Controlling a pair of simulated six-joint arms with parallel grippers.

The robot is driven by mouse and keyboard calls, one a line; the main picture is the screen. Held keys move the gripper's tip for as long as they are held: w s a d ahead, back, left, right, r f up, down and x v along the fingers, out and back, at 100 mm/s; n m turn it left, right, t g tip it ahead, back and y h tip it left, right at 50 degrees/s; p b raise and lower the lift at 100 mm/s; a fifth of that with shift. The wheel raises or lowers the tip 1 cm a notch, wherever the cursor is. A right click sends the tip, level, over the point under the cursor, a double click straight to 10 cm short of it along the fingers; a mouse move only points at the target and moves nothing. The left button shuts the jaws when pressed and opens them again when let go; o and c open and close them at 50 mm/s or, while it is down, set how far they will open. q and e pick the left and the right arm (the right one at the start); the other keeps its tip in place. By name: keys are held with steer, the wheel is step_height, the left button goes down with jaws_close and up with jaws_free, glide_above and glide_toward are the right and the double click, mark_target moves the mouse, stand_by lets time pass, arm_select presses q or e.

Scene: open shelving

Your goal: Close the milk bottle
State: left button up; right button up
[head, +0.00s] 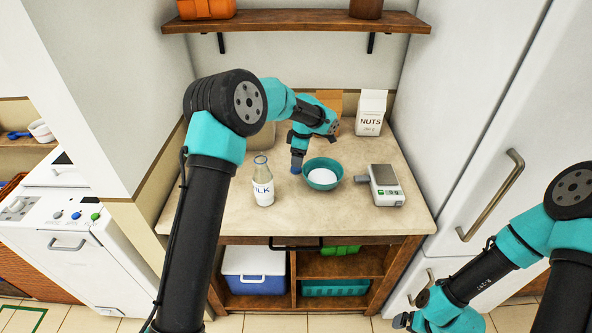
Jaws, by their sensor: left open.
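The milk bottle (264,189) stands upright on the counter, left of the teal bowl. It is clear glass with a white lower part, and no cap shows on its mouth. My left gripper (297,164) reaches down from above, between the bottle and the bowl, apart from the bottle. It is open. A small dark blue piece (296,170) shows at its tip, on or just above the counter; I cannot tell if it is the bottle's cap. My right gripper (402,320) is low at the right, in front of the cabinet, and its jaws are too small to judge.
The teal bowl (333,164) with white contents stands close to the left gripper. A nuts carton (370,113) stands at the back. A wooden shelf (290,23) hangs above. The counter front (330,216) is clear.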

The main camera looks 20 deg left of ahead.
mark_target(296, 169)
arm_select(q)
steer(key=shift+s+a+f, duration=0.1)
steer(key=shift+a+f, duration=0.1)
steer(key=shift+f, duration=1.1)
steer(key=shift+s+a+f, duration=0.1)
steer(key=shift+a+f, duration=0.1)
steer(key=shift+f, duration=1.1)
steer(key=shift+c, duration=0.4)
steer(key=c, duration=0.9)
